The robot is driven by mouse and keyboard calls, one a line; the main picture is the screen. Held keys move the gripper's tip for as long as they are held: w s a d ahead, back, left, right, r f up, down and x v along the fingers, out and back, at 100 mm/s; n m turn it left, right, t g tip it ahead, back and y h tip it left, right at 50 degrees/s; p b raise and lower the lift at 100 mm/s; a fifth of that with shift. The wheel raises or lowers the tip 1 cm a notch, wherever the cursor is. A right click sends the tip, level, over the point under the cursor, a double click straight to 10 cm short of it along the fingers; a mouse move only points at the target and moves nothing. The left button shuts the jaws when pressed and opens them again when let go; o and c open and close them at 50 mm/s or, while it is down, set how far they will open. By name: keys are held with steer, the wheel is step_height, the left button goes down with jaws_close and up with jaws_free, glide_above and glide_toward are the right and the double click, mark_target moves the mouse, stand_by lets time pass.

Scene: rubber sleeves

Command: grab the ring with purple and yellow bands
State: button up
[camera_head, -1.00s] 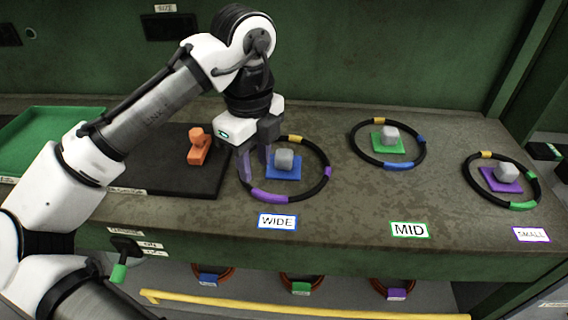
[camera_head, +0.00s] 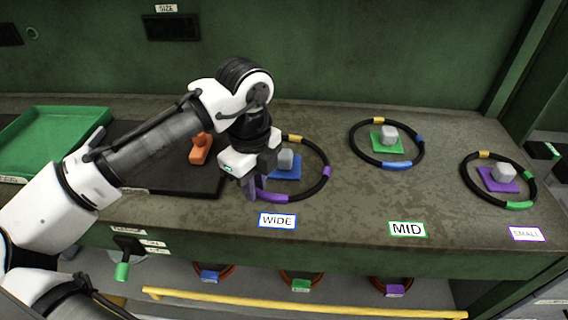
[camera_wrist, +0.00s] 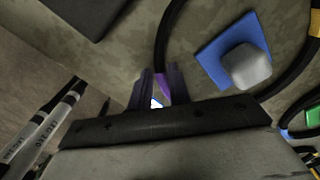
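The ring with purple and yellow bands is a black hoop (camera_head: 325,184) lying around a grey block (camera_head: 285,158) on a blue square (camera_head: 292,173), behind the WIDE label. One yellow band and two purple bands show on it. My gripper (camera_head: 256,190) points down at the ring's front left. In the wrist view, my two purplish fingers (camera_wrist: 160,88) stand on either side of the hoop (camera_wrist: 162,52), with a purple band between them. The gap between the fingers is narrow; whether they press on the band is unclear. The ring's left side is partly hidden behind my gripper.
Another ring (camera_head: 351,145) lies around a block on a green square at MID. A smaller ring (camera_head: 470,181) lies at SMALL. A dark mat (camera_head: 180,180) with an orange piece (camera_head: 200,148) and a green tray (camera_head: 60,125) are on the left.

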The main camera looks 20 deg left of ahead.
jaws_close()
